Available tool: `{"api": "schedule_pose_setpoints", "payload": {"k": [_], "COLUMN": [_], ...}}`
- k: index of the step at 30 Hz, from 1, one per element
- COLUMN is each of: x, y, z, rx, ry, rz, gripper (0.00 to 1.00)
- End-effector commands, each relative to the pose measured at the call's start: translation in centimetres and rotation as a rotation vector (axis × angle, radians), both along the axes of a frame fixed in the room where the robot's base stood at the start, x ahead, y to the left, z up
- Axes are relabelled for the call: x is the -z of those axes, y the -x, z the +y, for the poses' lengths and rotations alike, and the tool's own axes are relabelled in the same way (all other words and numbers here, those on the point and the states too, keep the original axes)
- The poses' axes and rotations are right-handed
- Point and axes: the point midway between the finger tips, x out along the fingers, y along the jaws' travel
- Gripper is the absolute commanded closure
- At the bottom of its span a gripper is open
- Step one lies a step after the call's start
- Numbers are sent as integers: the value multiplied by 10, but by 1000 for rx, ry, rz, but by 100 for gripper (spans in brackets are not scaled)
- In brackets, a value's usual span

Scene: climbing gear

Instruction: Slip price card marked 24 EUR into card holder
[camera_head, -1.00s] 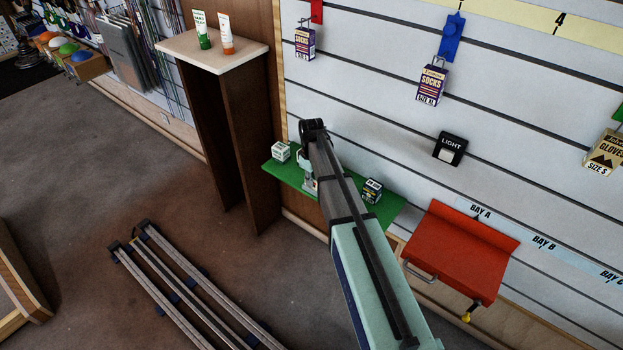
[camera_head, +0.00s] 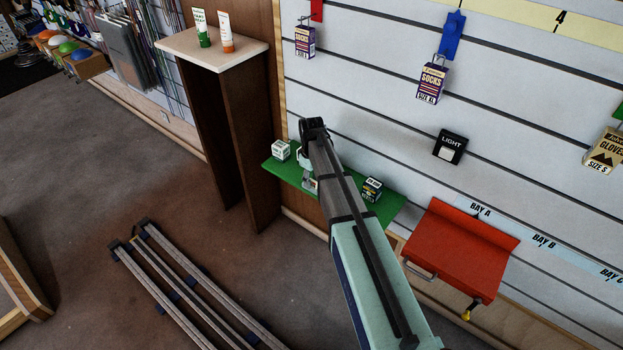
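My arm reaches up from the bottom over the green shelf (camera_head: 346,203). My gripper (camera_head: 310,187) hangs at the arm's far end, just above or at the shelf, between two small boxes. It is small and partly hidden by my arm, so I cannot tell whether it is open or holds anything. I cannot make out a price card marked 24 EUR. No card holder can be identified with certainty.
A white box (camera_head: 281,150) and a dark box (camera_head: 372,189) stand on the green shelf. Socks packs (camera_head: 432,83) hang above. A wooden stand (camera_head: 211,50) is left.

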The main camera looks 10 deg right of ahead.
Motion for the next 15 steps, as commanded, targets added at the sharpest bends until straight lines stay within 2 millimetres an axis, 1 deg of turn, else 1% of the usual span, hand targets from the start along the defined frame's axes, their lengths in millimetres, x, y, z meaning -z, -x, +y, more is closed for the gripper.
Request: {"api": "schedule_pose_setpoints", "payload": {"k": [4,7,11,15], "x": [-7,-20,-43,-71], "y": [0,0,0,0], "z": [0,0,0,0], "rx": [0,0,0,0], "ry": [0,-1,0,0], "rz": [0,-2,-3,-4], "gripper": [60,60,60,60]}}
